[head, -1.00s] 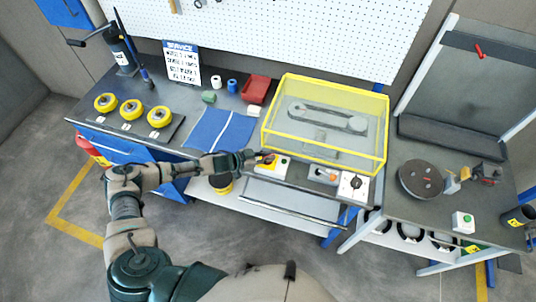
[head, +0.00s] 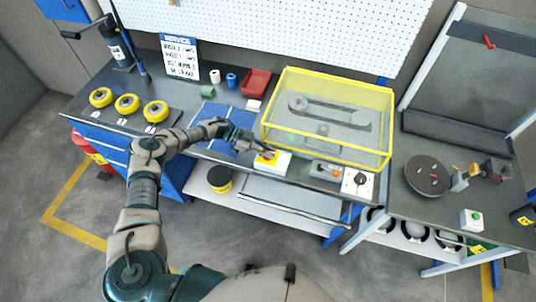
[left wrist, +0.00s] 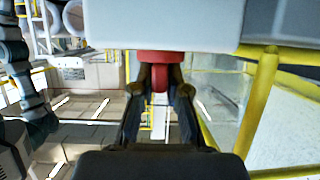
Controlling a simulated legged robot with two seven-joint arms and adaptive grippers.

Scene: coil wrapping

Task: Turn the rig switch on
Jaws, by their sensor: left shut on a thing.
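In the left wrist view my left gripper (left wrist: 160,88) is shut on a red knob (left wrist: 158,76), which sticks out of a pale box (left wrist: 165,22). To the right stand a grey box with an orange part (head: 326,170) and a white box with a black rotary knob (head: 358,181). I cannot read which is the rig switch. My right gripper is not in view.
The guard covers a belt rig just behind these boxes. A blue mat (head: 215,125) lies left of the gripper, and yellow rollers (head: 127,104) stand farther left. A second table with a dark disc (head: 428,176) stands at right.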

